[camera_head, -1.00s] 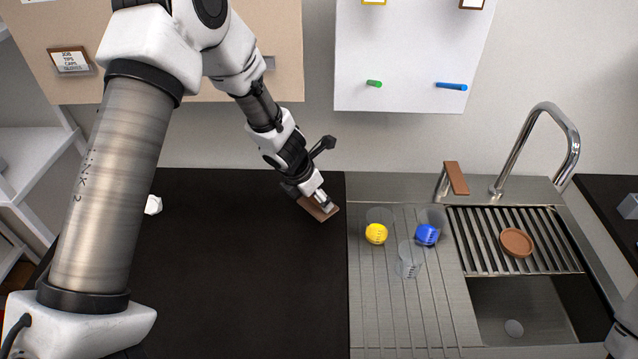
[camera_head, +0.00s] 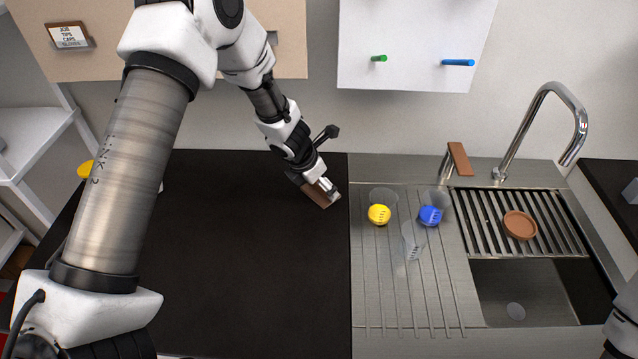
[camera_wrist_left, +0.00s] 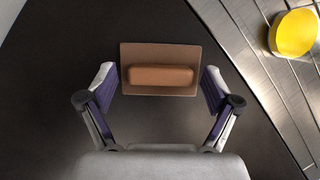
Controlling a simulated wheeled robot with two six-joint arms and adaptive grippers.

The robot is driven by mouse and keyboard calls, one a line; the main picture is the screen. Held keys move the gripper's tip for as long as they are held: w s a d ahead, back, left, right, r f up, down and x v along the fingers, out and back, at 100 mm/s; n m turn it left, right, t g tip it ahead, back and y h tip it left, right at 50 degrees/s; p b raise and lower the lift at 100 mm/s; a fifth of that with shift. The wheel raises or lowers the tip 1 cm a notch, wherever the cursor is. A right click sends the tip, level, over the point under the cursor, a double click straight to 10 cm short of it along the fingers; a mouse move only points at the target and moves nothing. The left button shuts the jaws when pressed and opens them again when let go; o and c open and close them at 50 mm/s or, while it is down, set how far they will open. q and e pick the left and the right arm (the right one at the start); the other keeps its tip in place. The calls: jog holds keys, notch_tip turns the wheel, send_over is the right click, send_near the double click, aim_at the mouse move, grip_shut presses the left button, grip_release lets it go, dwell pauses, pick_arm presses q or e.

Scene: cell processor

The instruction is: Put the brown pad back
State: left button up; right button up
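The brown pad (camera_head: 314,194) is a flat rectangle with a raised brown block across its middle. It is at the right edge of the dark countertop (camera_head: 250,270), beside the steel drainboard. The left wrist view shows the pad (camera_wrist_left: 160,89) straight ahead. My left gripper (camera_wrist_left: 160,76) is open, with one finger beside each short end of the pad and a small gap showing on both sides. In the head view the left gripper (camera_head: 328,188) partly covers the pad. Whether the pad is flat on the counter I cannot tell. My right gripper is not in view.
Cups with yellow (camera_head: 379,215) and blue (camera_head: 430,216) contents and a clear cup (camera_head: 413,243) stand on the drainboard (camera_head: 390,300). A brown round dish (camera_head: 519,225) lies on the sink rack. A tap (camera_head: 545,100) stands behind. The counter's front is clear.

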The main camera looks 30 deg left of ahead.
pick_arm(q)
jog(key=shift+r, duration=0.1)
jog(key=p+v, duration=0.7)
jog(key=v, duration=0.5)
jog(key=shift+r, duration=0.15)
